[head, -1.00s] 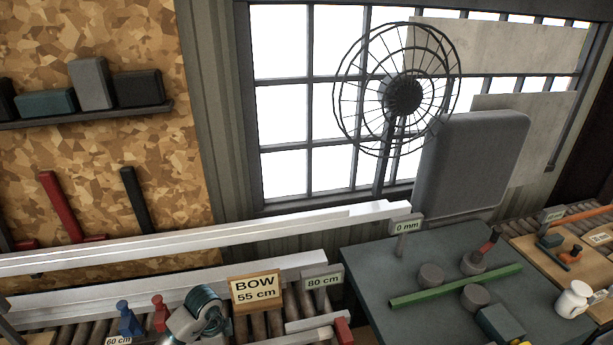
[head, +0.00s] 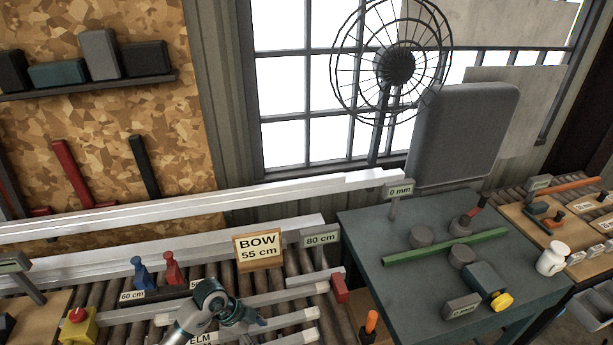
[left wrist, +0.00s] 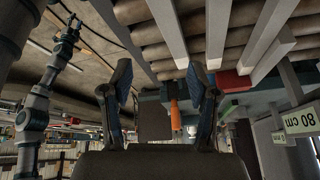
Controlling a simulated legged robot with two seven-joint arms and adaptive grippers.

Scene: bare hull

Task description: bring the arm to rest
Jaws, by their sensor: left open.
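My left gripper (head: 258,321) shows at the bottom of the head view, over the roller bench. Its grey and teal wrist is bent and its dark blue fingers point right. In the left wrist view my left gripper (left wrist: 160,85) has two blue-black fingers spread wide apart, with nothing between them. Beyond them are an orange-handled tool (left wrist: 176,114) and a red block (left wrist: 230,81). A grey jointed arm, apparently my right one, hangs at the left of that view. Its end, apparently my right gripper (left wrist: 70,28), is too small to read.
The roller bench (head: 283,310) carries pale bars, blue and red clamps and a BOW 55 cm sign (head: 258,247). A grey table (head: 400,290) with a green bar (head: 445,246) stands right. A long white beam (head: 200,208) runs behind. A yellow button box (head: 77,325) is at lower left.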

